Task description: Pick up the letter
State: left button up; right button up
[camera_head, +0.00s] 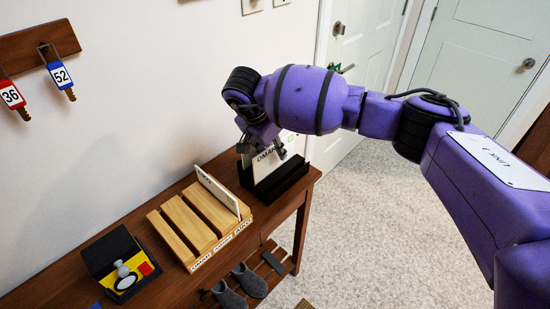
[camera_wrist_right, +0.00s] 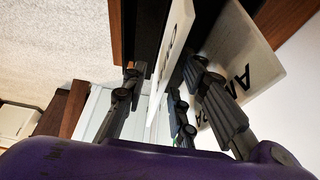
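A black holder (camera_head: 275,184) stands at the far end of the brown table, with a white lettered card (camera_head: 264,169) upright in it. My right gripper (camera_head: 261,147) is directly above this holder, pointing down. In the right wrist view, its fingers (camera_wrist_right: 163,68) are spread, with a white letter-like card (camera_wrist_right: 176,38) between them and no clear grip on it. A second lettered card (camera_wrist_right: 245,72) is partly behind the right finger. Another thin white letter (camera_head: 219,191) stands in a slot of the wooden sorter (camera_head: 181,222). My left gripper is out of view.
A black and yellow box with a silver knob (camera_head: 121,270) sits nearer on the table. Red (camera_head: 13,96) and blue (camera_head: 60,75) numbered tags hang on the wall. Grey slippers (camera_head: 249,280) lie on a low shelf. Open carpet is at right.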

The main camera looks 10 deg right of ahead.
grip_shut()
jog(key=shift+r, duration=0.1)
jog(key=shift+r, duration=0.25)
notch_tip(320, 180, up, 4)
jog(key=shift+s+f, duration=0.1)
jog(key=shift+f, duration=0.15)
jog(key=s+a+r, duration=0.3)
jog(key=s+r, duration=0.6)
jog(key=s, duration=0.4)
jog(key=shift+s+r, duration=0.15)
jog(key=shift+s, duration=0.1)
